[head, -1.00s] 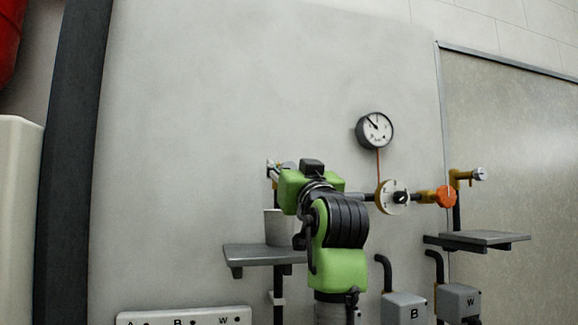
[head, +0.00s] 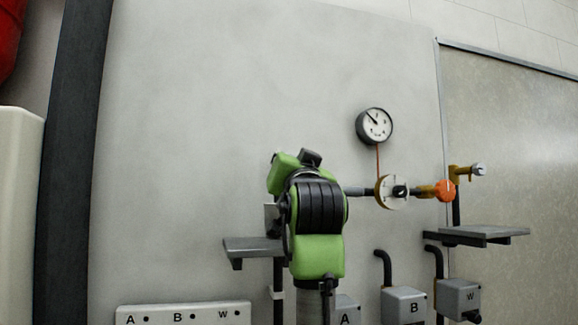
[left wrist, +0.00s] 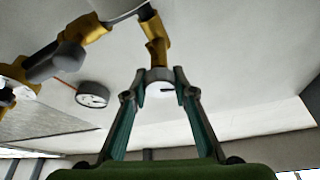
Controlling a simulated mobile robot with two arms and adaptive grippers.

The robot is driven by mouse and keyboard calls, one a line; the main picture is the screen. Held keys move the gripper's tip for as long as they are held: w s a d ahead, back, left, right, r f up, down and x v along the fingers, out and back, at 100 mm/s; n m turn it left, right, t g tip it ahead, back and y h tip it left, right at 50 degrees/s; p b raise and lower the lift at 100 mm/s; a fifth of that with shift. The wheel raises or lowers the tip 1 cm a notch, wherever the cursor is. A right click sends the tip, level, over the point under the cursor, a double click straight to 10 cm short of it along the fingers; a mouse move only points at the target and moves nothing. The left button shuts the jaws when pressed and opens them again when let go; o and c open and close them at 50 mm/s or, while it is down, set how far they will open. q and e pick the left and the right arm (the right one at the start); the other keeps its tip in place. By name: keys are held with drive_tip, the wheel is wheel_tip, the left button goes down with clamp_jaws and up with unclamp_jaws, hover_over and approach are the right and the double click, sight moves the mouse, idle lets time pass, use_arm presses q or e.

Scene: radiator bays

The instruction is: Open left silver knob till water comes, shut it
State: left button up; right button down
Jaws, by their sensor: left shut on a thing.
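The left silver knob (left wrist: 160,77) shows in the left wrist view at the end of a yellow tap fitting (left wrist: 155,40), with a dark mark on its face. My left gripper (left wrist: 160,84) has its two fingertips on either side of the knob, shut on it. In the head view my green arm hides the gripper, knob and tap. A pale, rounded thing (left wrist: 118,7), possibly the cup, is cut off at the top of the wrist view. No water stream is visible. My right gripper is in neither view.
A round gauge (head: 375,125) hangs above a pipe with a pale round flange (head: 392,192) and an orange part (head: 446,191). A right silver knob (head: 479,170) stands above the right shelf (head: 490,233). The left shelf (head: 250,246) is partly behind my arm. Boxes (head: 404,304) sit below.

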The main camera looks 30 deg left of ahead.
use_arm(q)
drive_tip(key=m+h, duration=0.1)
drive_tip(key=m, duration=0.2)
drive_tip(key=m+t+h+b, duration=0.1)
drive_tip(key=m, duration=0.2)
drive_tip(key=shift+h, duration=0.4)
drive_tip(key=m+h, duration=0.1)
drive_tip(key=m, duration=0.3)
drive_tip(key=shift+h, duration=0.4)
drive_tip(key=shift+m+h, duration=0.3)
drive_tip(key=shift+m, duration=0.9)
drive_tip(key=o, duration=1.1)
drive_tip(key=shift+w+f, duration=0.1)
drive_tip(key=shift+w, duration=0.05)
